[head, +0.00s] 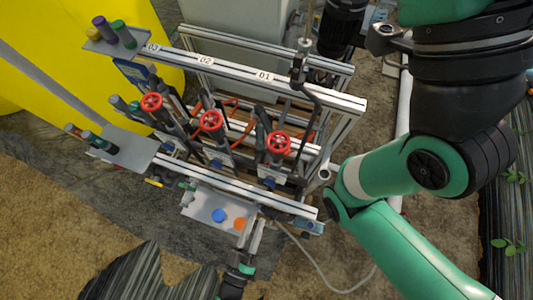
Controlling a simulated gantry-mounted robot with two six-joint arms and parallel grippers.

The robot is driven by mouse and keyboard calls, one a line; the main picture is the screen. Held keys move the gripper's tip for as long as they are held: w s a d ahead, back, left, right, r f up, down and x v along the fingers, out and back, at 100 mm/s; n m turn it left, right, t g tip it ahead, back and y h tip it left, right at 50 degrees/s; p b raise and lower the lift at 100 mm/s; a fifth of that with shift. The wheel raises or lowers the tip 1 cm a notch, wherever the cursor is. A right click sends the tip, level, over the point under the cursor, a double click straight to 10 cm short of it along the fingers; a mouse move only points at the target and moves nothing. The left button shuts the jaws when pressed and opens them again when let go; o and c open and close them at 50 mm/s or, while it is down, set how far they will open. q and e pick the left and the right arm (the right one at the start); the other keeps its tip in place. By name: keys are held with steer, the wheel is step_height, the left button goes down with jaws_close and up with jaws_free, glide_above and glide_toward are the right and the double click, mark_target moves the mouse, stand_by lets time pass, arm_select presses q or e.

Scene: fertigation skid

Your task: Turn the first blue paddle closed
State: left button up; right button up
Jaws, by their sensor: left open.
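The skid carries a row of upright valve lines under the labels 01, 02 and 03. A small blue paddle (269,183) sits low on the line nearest label 01, below its red handwheel (278,142). Another blue paddle (216,164) sits low on the middle line. Their exact angles are too small to tell. My left gripper (254,227) is at the bottom of the head view, in front of the lower rail. Its two fingers are apart with nothing visible between them. It is apart from the first blue paddle. My right gripper does not show.
A pale plate (201,208) with a blue disc (219,215) and an orange disc (239,224) lies just left of my left gripper. Grey shelves with small bottles (122,33) stand at the left. A yellow tank (60,60) is behind.

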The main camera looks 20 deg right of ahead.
mark_target(269, 185)
arm_select(q)
steer(key=b+x, duration=0.3)
steer(key=x, duration=0.7)
steer(key=shift+f+b, duration=0.15)
steer(key=shift+b, duration=0.15)
steer(key=shift+w+d, duration=0.4)
steer(key=shift+d, duration=0.05)
steer(key=shift+c, duration=0.2)
